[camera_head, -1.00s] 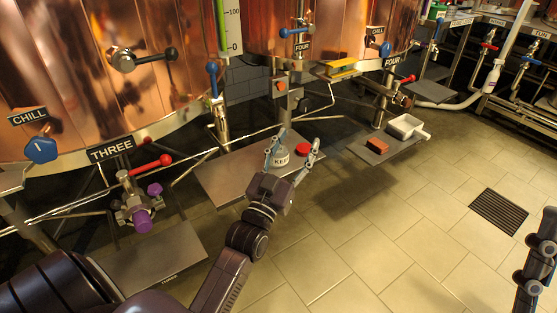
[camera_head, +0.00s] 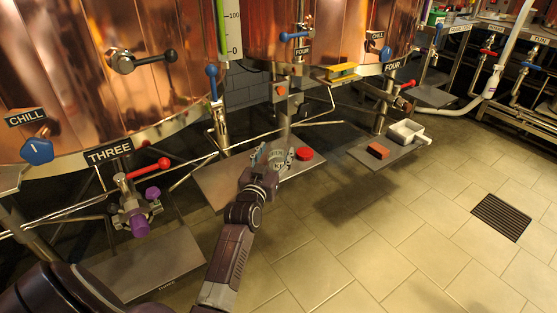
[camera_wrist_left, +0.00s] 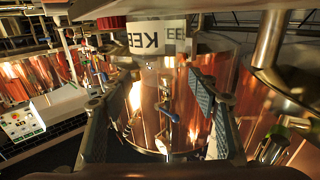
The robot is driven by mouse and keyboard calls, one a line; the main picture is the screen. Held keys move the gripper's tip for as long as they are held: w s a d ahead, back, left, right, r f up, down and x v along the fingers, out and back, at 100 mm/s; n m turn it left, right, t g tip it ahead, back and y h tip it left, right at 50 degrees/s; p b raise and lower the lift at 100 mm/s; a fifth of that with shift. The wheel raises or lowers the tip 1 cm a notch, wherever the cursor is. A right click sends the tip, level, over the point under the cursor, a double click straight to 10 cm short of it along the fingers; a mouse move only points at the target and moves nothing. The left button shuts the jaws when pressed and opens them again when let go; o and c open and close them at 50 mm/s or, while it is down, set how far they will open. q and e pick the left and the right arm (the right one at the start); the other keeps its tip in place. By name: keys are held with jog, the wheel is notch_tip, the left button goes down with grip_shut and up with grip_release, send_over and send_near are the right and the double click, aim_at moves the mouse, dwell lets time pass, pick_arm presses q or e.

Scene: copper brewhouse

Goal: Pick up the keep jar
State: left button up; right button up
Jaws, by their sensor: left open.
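The keep jar (camera_head: 279,162) stands on a grey shelf plate (camera_head: 218,184) below the copper vessels. It is clear glass with a white label, partly hidden by my gripper. In the left wrist view the jar's label (camera_wrist_left: 155,38) shows upside down, beyond and between the spread fingers of the left gripper (camera_wrist_left: 148,88). Whether either finger touches the glass I cannot tell. My right gripper is not in view.
A round red object (camera_head: 304,154) lies on the plate close to the jar's right. A red-brown block (camera_head: 378,151) and a white tray (camera_head: 406,131) sit on another plate to the right. Pipes and valves crowd above. The tiled floor is open at the right, with a drain grate (camera_head: 501,217).

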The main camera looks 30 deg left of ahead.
pick_arm(q)
jog(key=b+x, duration=0.1)
jog(key=x, duration=0.2)
jog(key=shift+w, duration=0.25)
jog(key=c, duration=1.3)
jog(key=shift+r, duration=0.15)
